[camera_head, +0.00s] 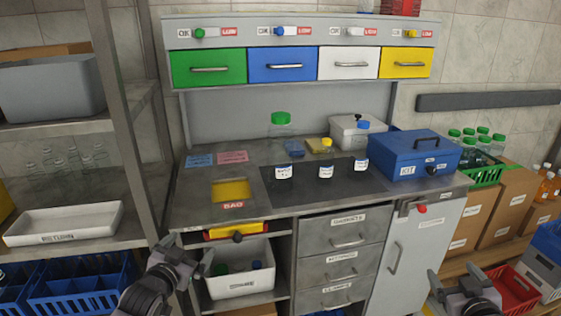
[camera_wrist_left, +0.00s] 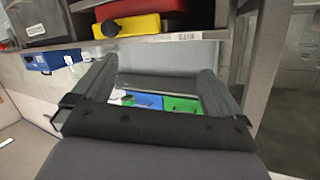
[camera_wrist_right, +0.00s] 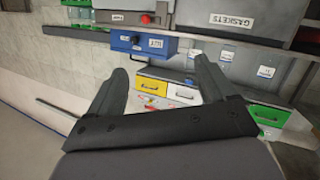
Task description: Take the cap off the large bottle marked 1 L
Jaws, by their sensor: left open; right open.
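A large clear bottle (camera_head: 284,171) with a green cap (camera_head: 281,118) stands upright on the dark mat on the workbench; its label print is too small to read. It is the tallest of three bottles there. Beside it are a bottle with a yellow cap (camera_head: 326,142) and one with a blue cap (camera_head: 362,125). My left gripper (camera_head: 187,254) is open and empty in front of the bench, lower left of the bottles. My right gripper (camera_head: 455,279) is open and empty at the lower right, in front of the cabinet. Neither touches anything.
The blue KIT box (camera_head: 405,157) stands right of the bottles. A yellow bin opening (camera_head: 231,191) is at the bench's left. A white RETURN tray (camera_head: 65,224) is on the left shelf. A white bin (camera_head: 239,284) with caps sits under the bench. Coloured drawers (camera_head: 209,68) hang above.

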